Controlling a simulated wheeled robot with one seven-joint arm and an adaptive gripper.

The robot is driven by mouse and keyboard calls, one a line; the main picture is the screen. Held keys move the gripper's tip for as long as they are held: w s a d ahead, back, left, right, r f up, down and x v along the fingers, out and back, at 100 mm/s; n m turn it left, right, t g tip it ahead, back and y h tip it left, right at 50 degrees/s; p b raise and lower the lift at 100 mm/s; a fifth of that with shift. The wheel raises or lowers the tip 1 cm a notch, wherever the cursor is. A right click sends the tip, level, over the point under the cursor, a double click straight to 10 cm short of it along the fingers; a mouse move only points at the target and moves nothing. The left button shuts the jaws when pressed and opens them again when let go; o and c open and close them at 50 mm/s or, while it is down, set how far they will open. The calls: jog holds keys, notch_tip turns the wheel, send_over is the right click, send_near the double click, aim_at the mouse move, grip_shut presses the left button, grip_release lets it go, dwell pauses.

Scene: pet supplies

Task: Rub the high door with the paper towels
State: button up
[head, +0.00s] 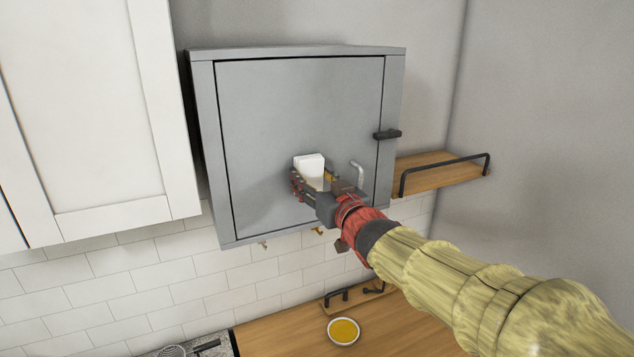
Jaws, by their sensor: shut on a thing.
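The high door (290,105) is the grey front of a wall-mounted cabinet, and it looks closed. It has a dark latch (387,134) on its right edge and a light bent handle (358,172) lower right. My gripper (308,180) is in front of the lower middle of the door. It is shut on a white block, the paper towels (309,163), which stick up above the fingers. The towels are at or very near the door's surface; I cannot tell whether they touch it. My arm comes in from the lower right.
A white cabinet (90,100) hangs at the left. A wooden shelf with a black rail (440,175) is on the right. Small hooks hang under the grey cabinet.

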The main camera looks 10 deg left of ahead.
aim_at(261, 182)
jog(key=a+b, duration=0.1)
jog(key=s+a+b, duration=0.1)
jog(key=shift+s+a+f+b, duration=0.1)
jog(key=shift+s+a+b, duration=0.2)
jog(key=shift+a, duration=0.05)
jog(key=b, duration=0.1)
jog(key=s+a+b, duration=0.1)
jog(key=shift+a+f+b, duration=0.15)
jog(key=shift+a+b, duration=0.15)
jog(key=shift+b, duration=0.05)
jog(key=s+a+b, duration=0.1)
jog(key=b, duration=0.2)
jog(key=shift+a, duration=0.35)
jog(key=shift+a+b, duration=0.1)
jog(key=shift+b, duration=0.65)
jog(key=s+a+b, duration=0.1)
jog(key=b, duration=0.4)
jog(key=shift+a, duration=0.35)
jog(key=shift+b, duration=0.6)
jog(key=b, duration=0.2)
jog(key=shift+s+a+b, duration=0.15)
jog(key=shift+a+b, duration=0.1)
jog(key=shift+b, duration=0.05)
jog(key=a+b, duration=0.1)
jog(key=b, duration=0.5)
jog(key=shift+s, duration=0.35)
